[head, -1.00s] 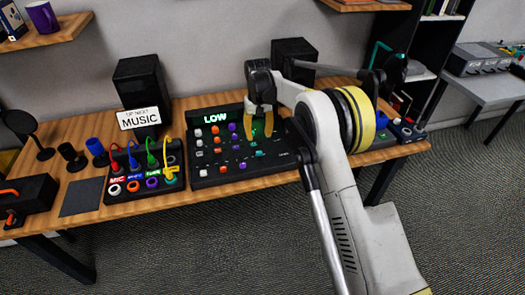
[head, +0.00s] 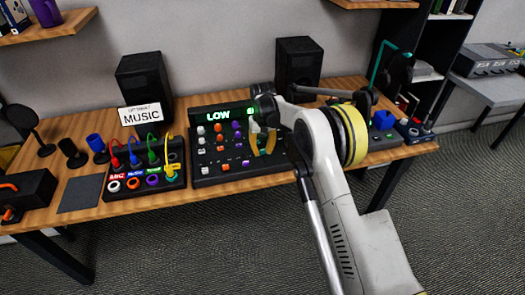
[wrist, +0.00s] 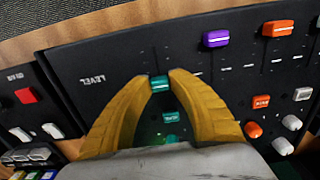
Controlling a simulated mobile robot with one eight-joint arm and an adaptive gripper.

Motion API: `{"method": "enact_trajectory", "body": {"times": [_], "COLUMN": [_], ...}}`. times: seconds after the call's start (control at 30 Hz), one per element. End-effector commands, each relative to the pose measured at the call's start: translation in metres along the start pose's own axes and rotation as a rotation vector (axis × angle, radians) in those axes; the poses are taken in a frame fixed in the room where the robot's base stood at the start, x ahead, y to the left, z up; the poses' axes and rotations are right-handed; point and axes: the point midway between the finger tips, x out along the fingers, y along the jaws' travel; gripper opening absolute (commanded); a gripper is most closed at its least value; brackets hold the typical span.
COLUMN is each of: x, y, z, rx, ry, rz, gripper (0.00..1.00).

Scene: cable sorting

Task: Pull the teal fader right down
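The teal fader (wrist: 160,83) is a small cap on the black mixer (wrist: 95,65). In the wrist view it sits between the yellow fingertips of my gripper (wrist: 160,77), which close in on both its sides and appear to touch it. In the head view my gripper (head: 263,152) is over the right part of the mixer (head: 200,180), and its fingers hide the fader there. A teal button (wrist: 171,117) shows between the fingers, nearer the palm.
A purple fader (wrist: 215,38) and an orange fader (wrist: 278,28) stand beside the teal one. The mixer's screen (head: 218,117) reads LOW. A patch box with coloured cables (head: 145,185) is to the left. Two black speakers (head: 297,65) stand behind.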

Motion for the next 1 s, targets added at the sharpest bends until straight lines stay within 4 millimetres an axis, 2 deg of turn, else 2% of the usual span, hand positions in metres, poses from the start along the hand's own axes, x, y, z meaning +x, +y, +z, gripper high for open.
{"method": "enact_trajectory", "body": {"times": [0.03, 0.07, 0.23, 0.53, 0.83, 0.87, 0.9, 1.0], "x": [0.000, 0.000, 0.000, 0.000, 0.000, 0.000, 0.000, 0.000], "y": [0.000, 0.000, 0.000, 0.000, 0.000, 0.000, 0.000, 0.000], "z": [0.000, 0.000, 0.003, 0.042, 0.044, 0.044, 0.044, 0.044], "rx": [0.000, 0.000, 0.000, 0.000, 0.000, 0.000, 0.000, 0.000], "ry": [0.000, 0.000, 0.000, 0.000, 0.000, 0.000, 0.000, 0.000], "rz": [0.000, 0.000, 0.000, 0.000, 0.000, 0.000, 0.000, 0.000], "gripper": [0.05, 0.00, 0.00, 0.00, 0.00, 0.29, 0.42, 0.43]}}
